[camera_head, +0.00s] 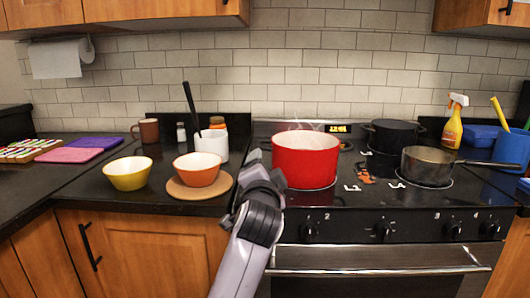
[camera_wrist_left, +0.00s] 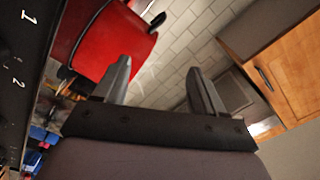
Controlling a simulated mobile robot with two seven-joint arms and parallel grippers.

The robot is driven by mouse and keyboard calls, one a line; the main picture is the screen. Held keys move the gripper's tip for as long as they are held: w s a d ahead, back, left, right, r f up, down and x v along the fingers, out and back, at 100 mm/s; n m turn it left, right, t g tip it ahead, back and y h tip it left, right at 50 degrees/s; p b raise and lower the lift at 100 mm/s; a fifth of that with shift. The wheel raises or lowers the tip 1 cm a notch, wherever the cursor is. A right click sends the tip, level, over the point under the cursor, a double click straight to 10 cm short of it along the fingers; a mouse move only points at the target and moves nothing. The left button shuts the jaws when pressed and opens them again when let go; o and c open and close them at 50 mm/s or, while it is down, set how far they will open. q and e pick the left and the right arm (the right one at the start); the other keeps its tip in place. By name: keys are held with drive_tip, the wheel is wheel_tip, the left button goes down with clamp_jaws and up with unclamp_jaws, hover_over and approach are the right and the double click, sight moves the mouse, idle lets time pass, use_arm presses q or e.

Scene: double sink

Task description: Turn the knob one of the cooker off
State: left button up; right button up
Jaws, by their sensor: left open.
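The cooker (camera_head: 375,272) has a black front panel with a row of dark knobs. In the head view the knob beside the label 2 (camera_head: 309,230) and several knobs further right show. Knob one does not show there; my left arm covers the panel's left end. In the left wrist view the panel (camera_wrist_left: 22,50) runs down the left edge with labels 1 and 2, knob details unclear. My left gripper (camera_head: 266,168) is open and empty, above the cooker's front left corner beside the red pot (camera_head: 305,160). Its fingers are apart in the left wrist view (camera_wrist_left: 157,80).
A steel pan (camera_head: 427,165) and a black pot (camera_head: 391,135) stand on the right of the cooktop. An orange bowl (camera_head: 197,170) on a round board (camera_head: 182,191) and a yellow bowl (camera_head: 128,174) stand on the counter left of my gripper.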

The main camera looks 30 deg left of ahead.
use_arm(q)
drive_tip(key=shift+d+r, duration=0.1)
drive_tip(key=shift+r, duration=1.35)
